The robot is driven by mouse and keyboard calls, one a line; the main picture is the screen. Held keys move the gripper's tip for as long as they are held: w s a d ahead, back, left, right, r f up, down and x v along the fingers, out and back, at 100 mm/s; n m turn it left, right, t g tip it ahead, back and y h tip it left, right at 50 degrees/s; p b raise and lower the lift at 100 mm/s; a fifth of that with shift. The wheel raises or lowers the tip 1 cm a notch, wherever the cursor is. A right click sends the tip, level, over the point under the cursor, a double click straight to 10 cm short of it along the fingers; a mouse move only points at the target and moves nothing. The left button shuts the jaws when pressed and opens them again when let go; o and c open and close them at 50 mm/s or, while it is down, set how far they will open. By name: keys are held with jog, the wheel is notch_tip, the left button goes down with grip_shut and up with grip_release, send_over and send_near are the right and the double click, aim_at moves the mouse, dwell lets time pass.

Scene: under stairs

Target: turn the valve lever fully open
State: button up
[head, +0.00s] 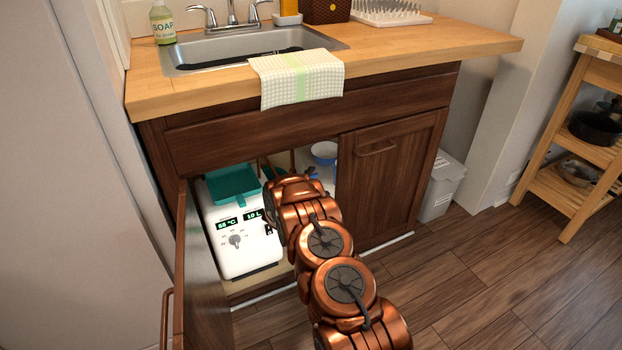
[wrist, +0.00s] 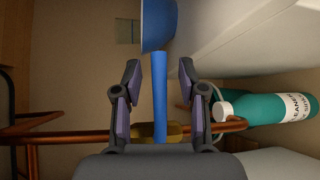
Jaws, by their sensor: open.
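The valve has a blue lever (wrist: 159,95) and a brass body (wrist: 172,132) on a copper pipe (wrist: 75,137) in the wrist view. The lever stands up the picture, roughly crosswise to the pipe. My gripper (wrist: 158,72) is open, with one finger on each side of the lever. Gaps show between the lever and both fingertips. In the head view my copper-coloured arm reaches into the open cabinet under the sink and hides most of the gripper and valve. A small blue piece (head: 313,172) shows beside the arm; I cannot tell whether it is the lever.
A white heater box (head: 236,235) with displays stands left in the cabinet, with a teal dustpan (head: 232,184) above it. The left door (head: 200,275) is open, the right door (head: 390,165) shut. A blue bowl (wrist: 158,22) and a teal cleaner bottle (wrist: 265,108) are near the gripper.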

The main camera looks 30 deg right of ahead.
grip_shut()
dwell(0.4)
dwell(0.4)
